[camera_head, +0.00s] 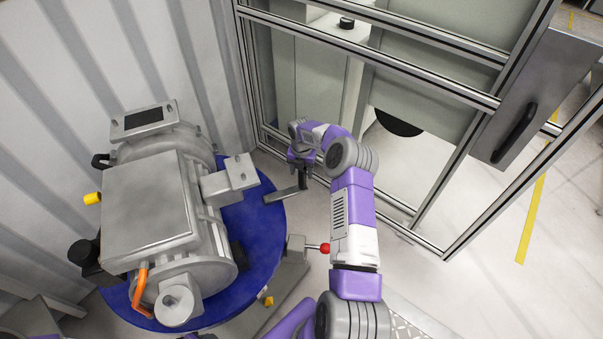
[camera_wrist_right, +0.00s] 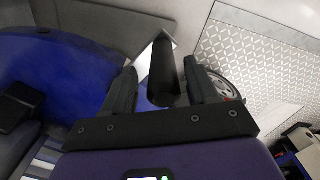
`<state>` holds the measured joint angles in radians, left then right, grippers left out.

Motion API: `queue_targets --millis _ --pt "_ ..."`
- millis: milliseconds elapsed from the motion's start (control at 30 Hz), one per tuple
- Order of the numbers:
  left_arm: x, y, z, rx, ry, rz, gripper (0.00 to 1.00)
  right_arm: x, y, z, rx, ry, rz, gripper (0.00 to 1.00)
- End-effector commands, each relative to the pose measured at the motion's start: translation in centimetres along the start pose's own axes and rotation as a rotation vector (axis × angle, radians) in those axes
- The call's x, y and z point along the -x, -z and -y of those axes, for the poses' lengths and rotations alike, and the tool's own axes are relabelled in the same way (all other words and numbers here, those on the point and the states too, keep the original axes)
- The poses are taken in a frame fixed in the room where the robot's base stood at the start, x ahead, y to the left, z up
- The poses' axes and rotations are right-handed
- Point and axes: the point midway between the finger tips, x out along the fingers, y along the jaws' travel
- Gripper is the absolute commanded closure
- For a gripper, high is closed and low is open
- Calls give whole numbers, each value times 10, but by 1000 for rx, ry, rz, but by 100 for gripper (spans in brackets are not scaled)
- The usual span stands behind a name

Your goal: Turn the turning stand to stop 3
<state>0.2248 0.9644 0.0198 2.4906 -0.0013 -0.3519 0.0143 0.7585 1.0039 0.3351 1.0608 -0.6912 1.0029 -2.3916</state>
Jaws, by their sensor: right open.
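The turning stand's round blue plate (camera_head: 262,222) carries a large grey drive unit (camera_head: 150,205). A metal bar (camera_head: 288,194) sticks out from the plate's right edge, with an upright handle at its outer end. My right gripper (camera_head: 302,160) is at this handle. In the right wrist view the black handle (camera_wrist_right: 163,72) stands between the two spread fingers of the gripper (camera_wrist_right: 165,92), with a gap seen beside it. A red knob (camera_head: 325,248) on a grey block (camera_head: 296,246) sits beside the plate, close to my right forearm. Stop numbers are not readable. My left gripper is not in view.
An aluminium-framed fence (camera_head: 400,75) stands behind and right of my right arm. A corrugated wall (camera_head: 60,110) closes off the left. An orange lever (camera_head: 140,290) and a yellow part (camera_head: 93,198) stick out around the drive unit. Floor is open at right.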

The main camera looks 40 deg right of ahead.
Motion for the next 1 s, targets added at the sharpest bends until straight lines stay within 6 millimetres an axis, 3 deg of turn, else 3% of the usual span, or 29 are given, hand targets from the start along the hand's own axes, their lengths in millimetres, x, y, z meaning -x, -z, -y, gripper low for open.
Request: queue_targets --millis 100,333,1000 --pt "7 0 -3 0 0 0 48 25 0 0 1 -1 2 42" --pt "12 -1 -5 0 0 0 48 51 0 -1 2 0 0 42" --pt "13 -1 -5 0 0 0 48 52 2 -1 -10 1 -6 42"
